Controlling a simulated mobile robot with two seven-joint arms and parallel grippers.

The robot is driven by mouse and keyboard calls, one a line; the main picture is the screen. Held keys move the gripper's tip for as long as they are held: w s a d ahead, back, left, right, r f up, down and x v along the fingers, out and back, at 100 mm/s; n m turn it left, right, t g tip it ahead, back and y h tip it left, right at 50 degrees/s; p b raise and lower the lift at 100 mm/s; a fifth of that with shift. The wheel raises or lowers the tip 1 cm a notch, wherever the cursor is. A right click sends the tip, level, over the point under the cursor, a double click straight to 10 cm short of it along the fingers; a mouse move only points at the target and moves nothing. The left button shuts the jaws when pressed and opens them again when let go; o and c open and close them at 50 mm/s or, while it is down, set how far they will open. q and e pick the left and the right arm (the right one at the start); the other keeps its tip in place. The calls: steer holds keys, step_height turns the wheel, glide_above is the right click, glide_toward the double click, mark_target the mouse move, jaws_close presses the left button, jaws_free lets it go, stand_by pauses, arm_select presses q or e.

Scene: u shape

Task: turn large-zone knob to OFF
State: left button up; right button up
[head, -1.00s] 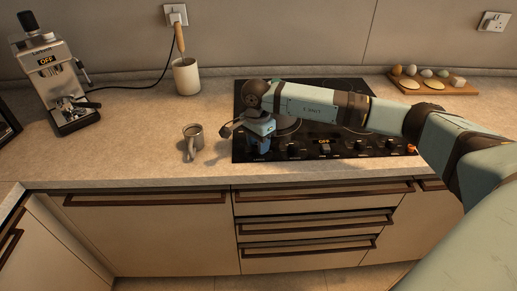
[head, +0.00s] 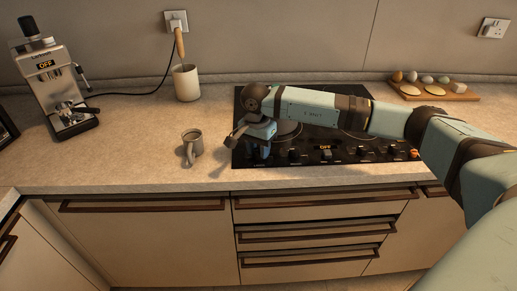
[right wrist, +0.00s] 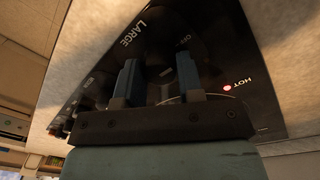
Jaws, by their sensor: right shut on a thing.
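The large-zone knob (right wrist: 164,74) is dark and hard to make out between my fingers, below the printed words LARGE and OFF. My right gripper (right wrist: 158,72) is shut on it, one blue finger on each side. In the head view my right gripper (head: 258,151) points down at the front left corner of the black cooktop (head: 237,160); the wrist hides the knob there. A red light beside the word HOT is lit in the right wrist view. My left gripper is not in view.
Several other knobs (head: 362,152) and a small lit display (head: 325,147) line the cooktop's front. A white crock (head: 186,83), a coffee machine (head: 55,90) and a board of eggs (head: 455,97) stand farther off.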

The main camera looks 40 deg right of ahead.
mark_target(256, 149)
steer(key=o, duration=0.9)
steer(key=r, duration=1.4)
steer(key=shift+w+a, duration=0.15)
steer(key=shift+w, duration=0.15)
steer(key=shift+f, duration=0.1)
